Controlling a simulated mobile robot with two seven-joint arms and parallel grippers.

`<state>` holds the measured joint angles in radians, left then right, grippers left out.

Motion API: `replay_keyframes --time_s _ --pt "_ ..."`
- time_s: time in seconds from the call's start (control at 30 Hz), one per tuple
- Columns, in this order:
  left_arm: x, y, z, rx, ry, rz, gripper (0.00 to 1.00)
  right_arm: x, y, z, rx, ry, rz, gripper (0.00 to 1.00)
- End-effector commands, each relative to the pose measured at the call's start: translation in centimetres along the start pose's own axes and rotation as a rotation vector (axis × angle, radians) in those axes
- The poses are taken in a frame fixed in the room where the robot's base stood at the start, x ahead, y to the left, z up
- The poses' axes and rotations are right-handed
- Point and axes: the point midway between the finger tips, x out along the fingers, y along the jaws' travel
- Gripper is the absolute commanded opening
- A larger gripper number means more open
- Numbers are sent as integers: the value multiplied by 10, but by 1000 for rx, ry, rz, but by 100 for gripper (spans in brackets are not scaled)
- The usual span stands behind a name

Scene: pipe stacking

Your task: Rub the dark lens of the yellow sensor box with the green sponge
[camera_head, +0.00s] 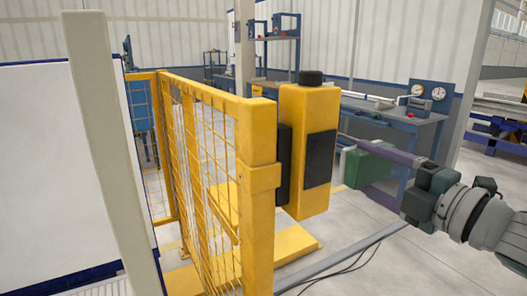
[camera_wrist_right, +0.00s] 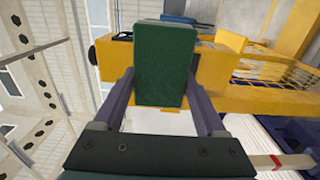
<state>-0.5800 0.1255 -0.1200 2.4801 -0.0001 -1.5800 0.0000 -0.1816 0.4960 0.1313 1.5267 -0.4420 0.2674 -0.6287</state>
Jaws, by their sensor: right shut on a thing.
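The yellow sensor box (camera_head: 291,125) is mounted upright at the end of the yellow mesh fence, with a black cap on top. Its dark lens (camera_head: 320,158) is a black rectangle on the face turned to the right. My right gripper (camera_head: 377,157) comes in from the right and is shut on the green sponge (camera_head: 365,168). The sponge is just right of the lens, with a narrow gap in the picture. My left gripper is out of view.
The yellow mesh fence (camera_head: 205,150) and its thick post (camera_head: 257,200) stand directly left of the box. A blue workbench (camera_head: 400,122) with gauges is behind. Cables (camera_head: 335,270) lie on the floor below. The space right of the box is open around my arm.

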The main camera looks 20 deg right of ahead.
Motion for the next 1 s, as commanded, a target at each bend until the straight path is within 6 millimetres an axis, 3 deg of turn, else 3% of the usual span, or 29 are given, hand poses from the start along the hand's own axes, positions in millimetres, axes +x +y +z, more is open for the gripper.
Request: replay_keyframes --time_s 0.4,0.7,1.0 --pt "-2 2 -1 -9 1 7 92 -7 0 0 -1 -1 0 29" --pt "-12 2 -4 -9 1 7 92 -32 1 0 1 -1 -1 29" --pt "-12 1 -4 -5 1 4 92 -36 0 0 -1 -1 1 29"
